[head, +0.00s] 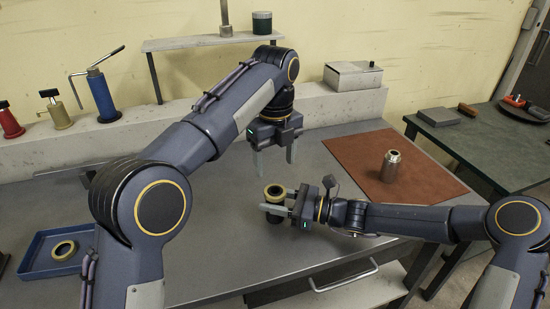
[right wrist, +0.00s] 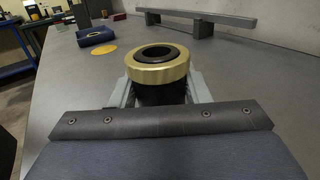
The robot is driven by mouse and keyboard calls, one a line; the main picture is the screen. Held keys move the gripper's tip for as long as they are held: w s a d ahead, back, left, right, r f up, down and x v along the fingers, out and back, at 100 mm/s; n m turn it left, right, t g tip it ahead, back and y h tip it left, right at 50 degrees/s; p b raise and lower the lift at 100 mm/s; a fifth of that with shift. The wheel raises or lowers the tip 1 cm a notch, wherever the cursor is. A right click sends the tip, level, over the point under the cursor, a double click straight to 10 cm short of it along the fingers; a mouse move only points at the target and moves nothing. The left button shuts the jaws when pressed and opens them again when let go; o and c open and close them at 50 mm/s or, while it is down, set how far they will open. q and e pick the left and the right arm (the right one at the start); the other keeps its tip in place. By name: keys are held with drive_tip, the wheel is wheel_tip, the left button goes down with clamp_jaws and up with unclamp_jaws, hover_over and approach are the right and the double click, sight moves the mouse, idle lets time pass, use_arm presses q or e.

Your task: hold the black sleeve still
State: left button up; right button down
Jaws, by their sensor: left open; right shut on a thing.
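The black sleeve (head: 274,219) stands upright on the grey bench, with a brass ring (head: 275,192) around its top. In the right wrist view the sleeve (right wrist: 155,96) sits between the fingers below the brass ring (right wrist: 157,72), and its open dark bore faces up. My right gripper (head: 273,209) is shut on the black sleeve from the right side. My left gripper (head: 275,168) is open and empty, pointing down above the bench, behind the sleeve and apart from it. The sleeve's lower part is partly hidden by the right fingers.
A blue tray (head: 40,274) at the left holds another brass ring (head: 63,250). A metal cylinder (head: 391,166) stands on a brown mat (head: 347,150) at the right. A raised shelf (head: 190,42) runs along the back. The bench in front of the sleeve is clear.

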sight(275, 190)
use_arm(q)
drive_tip(key=m, duration=0.7)
drive_tip(key=shift+m, duration=0.3)
drive_tip(key=shift+f, duration=4)
drive_tip(key=shift+c, duration=0.2)
